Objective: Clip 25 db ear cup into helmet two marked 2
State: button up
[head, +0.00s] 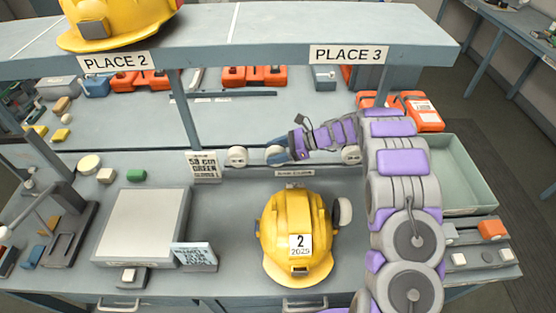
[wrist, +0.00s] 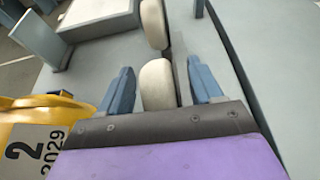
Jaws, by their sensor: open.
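The yellow helmet (head: 283,222) with the white "2 2029" label sits on the bench, and its edge shows at lower left in the wrist view (wrist: 25,108). A pale ear cup (head: 343,211) is at its right side. Several pale ear cups stand in a row behind it: one at left (head: 237,156), one at my fingers (head: 274,157), one at right (head: 351,154). My gripper (head: 279,152) is open at the middle cup. In the wrist view this cup (wrist: 157,84) lies between the spread blue fingers (wrist: 160,68). I cannot read any db rating.
A "58 cm GREEN" card (head: 203,166) stands left of the row. A pale square plate (head: 142,226) and a small sign (head: 194,257) are left of the helmet. A green tray (head: 467,160) is at right. The shelf (head: 290,32) with another yellow helmet (head: 118,22) is above the bench.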

jog(key=shift+x, duration=1)
jog(key=shift+r, duration=0.15)
jog(key=c, duration=0.3)
jog(key=shift+d, duration=0.45)
jog(key=c, duration=0.6)
jog(key=shift+c, duration=0.8)
jog(key=shift+a, duration=0.4)
jog(key=shift+c, duration=0.2)
